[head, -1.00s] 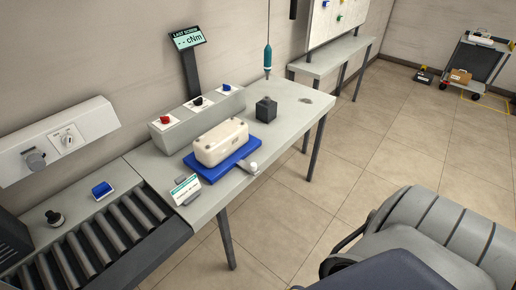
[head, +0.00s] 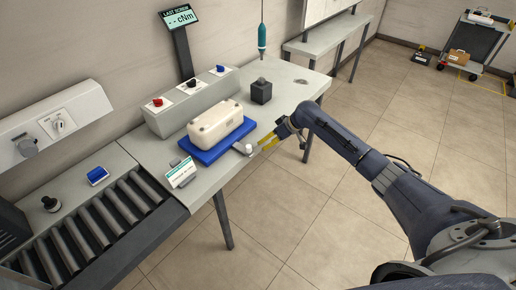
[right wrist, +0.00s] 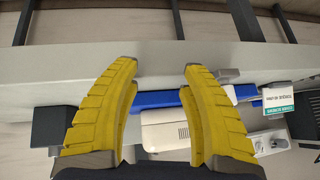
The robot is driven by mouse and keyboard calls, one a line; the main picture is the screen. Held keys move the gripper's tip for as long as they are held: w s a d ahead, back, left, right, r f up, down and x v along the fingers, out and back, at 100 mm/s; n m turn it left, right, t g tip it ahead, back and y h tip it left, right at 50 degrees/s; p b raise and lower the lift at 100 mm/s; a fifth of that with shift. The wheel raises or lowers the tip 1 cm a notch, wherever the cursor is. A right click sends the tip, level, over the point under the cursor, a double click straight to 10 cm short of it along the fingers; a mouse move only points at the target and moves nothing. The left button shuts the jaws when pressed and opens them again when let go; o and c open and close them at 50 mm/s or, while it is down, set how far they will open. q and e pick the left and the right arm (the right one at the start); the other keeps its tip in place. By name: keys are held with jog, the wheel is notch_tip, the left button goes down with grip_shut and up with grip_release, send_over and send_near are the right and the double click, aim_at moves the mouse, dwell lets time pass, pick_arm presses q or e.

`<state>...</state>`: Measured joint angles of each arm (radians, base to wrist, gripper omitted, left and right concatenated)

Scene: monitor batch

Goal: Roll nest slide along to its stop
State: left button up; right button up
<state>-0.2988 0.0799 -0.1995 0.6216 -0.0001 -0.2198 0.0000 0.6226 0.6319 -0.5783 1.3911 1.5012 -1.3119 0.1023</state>
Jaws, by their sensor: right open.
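The blue nest (head: 202,157) lies flat on the grey bench and bears a white monitor case (head: 215,124). A small pale knob (head: 243,148) sticks out at its front right edge. My right gripper (head: 256,145), with yellow fingers, is open and empty just right of the knob at the bench's front edge. In the right wrist view the open fingers (right wrist: 162,75) point at the bench edge. The blue nest (right wrist: 158,98) and white case (right wrist: 165,132) show between and behind them there. A grey block like the knob (right wrist: 228,75) lies outside the right-hand finger. My left gripper is out of view.
A label stand (head: 181,171) stands left of the nest, beside the roller conveyor (head: 100,225). A switch box (head: 190,103) is behind it. A dark block (head: 261,92) stands to the right under a hanging screwdriver (head: 262,38). The bench between nest and block is clear.

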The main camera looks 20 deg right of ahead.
jog(key=s+a+r+n+g, duration=0.1)
jog(key=a+r+n+g, duration=0.2)
jog(key=r, duration=0.7)
jog(key=n+h, duration=0.1)
jog(key=n, duration=0.3)
send_near(250, 146)
jog(key=x, duration=1.1)
jog(key=shift+f, duration=0.2)
jog(key=shift+o, duration=0.4)
grip_shut()
